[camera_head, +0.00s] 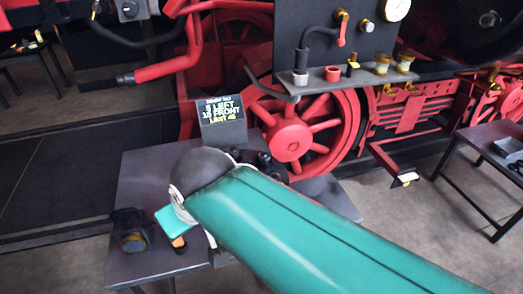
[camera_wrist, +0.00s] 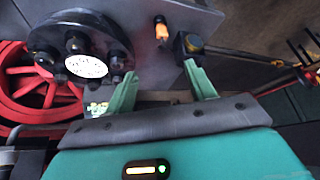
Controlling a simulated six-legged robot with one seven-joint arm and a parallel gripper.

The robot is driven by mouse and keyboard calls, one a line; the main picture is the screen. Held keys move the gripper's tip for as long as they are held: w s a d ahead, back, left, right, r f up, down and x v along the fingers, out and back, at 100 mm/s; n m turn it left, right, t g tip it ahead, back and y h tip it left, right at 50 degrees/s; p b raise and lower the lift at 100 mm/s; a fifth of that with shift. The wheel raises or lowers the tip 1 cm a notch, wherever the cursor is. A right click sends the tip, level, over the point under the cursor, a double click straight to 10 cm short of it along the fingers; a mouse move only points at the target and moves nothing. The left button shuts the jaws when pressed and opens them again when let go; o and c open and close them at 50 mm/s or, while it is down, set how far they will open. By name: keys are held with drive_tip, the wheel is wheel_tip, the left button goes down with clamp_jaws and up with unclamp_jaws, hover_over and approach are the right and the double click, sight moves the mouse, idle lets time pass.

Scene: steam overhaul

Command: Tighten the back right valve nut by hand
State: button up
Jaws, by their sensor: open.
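A dark round valve flange (camera_wrist: 108,36) with a white label disc (camera_wrist: 86,66) and several dark nuts lies at upper left in the wrist view. One nut (camera_wrist: 118,62) is close to my gripper's left finger. I cannot tell which nut is the back right one. My gripper (camera_wrist: 160,78) is open, its two green fingers apart, with nothing visible between them but grey bench top. In the head view my teal arm hides most of the flange; dark round parts (camera_head: 265,162) show beside it on the bench (camera_head: 150,165).
A dark block with a brass part (camera_head: 132,240) sits at the bench's left. An orange-tipped item (camera_wrist: 161,30) and a dark block-headed tool (camera_wrist: 189,43) lie near my fingers. Red wheels (camera_head: 290,140) stand behind.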

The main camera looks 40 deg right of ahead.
drive_tip(key=w+d+r+n+g+h, duration=0.1)
drive_tip(key=w+d+r+n+g, duration=0.15)
drive_tip(key=w+d, duration=0.5)
drive_tip(key=n+g+y, duration=0.1)
drive_tip(key=n+g, duration=0.1)
drive_tip(key=g, duration=0.1)
hover_over(264, 153)
wheel_tip(264, 153, down, 3)
wheel_tip(264, 153, down, 14)
drive_tip(key=shift+s+r, duration=0.1)
drive_tip(key=shift+r, duration=0.15)
drive_tip(key=c, duration=1)
